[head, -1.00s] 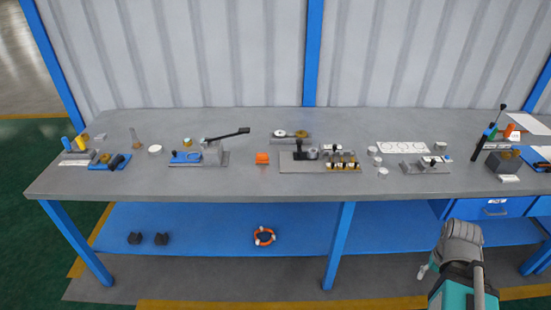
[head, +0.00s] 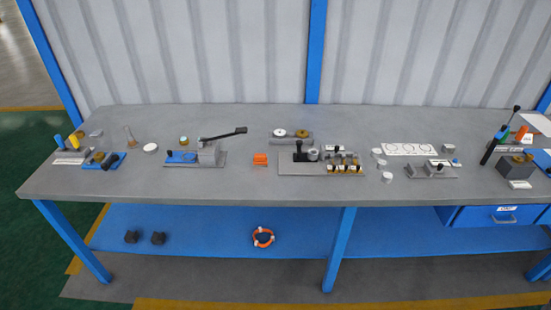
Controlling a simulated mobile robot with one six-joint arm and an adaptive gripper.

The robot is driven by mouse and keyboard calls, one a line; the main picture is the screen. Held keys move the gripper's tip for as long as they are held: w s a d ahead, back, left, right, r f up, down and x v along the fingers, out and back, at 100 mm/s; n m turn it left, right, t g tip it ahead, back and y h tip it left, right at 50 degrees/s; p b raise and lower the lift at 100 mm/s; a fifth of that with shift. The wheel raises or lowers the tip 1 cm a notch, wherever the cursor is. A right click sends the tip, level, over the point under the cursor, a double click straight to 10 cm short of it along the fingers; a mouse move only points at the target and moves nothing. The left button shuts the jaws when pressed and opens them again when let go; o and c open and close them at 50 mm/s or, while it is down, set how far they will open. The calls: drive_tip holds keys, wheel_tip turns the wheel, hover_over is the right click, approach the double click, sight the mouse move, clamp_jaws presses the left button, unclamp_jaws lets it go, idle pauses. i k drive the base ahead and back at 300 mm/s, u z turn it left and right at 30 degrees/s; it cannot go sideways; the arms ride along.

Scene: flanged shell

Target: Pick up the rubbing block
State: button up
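A small orange block (head: 260,159) lies on the grey bench top near the middle, with bare bench around it. It may be the rubbing block, but no label shows which piece that is. A dark grey block with a brass-coloured top (head: 515,166) stands at the right end of the bench. My gripper is out of view, so its opening and contents do not show.
A lever fixture (head: 208,153) stands left of the orange block, and a plate with several small parts (head: 320,164) to its right. White discs (head: 378,153) and a sheet with circles (head: 408,149) lie further right. An orange ring (head: 263,237) is on the blue lower shelf (head: 200,230).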

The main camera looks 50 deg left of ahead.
sight(259, 160)
drive_tip(key=z, duration=1.05)
drive_tip(key=k, duration=1)
drive_tip(key=u, duration=1.95)
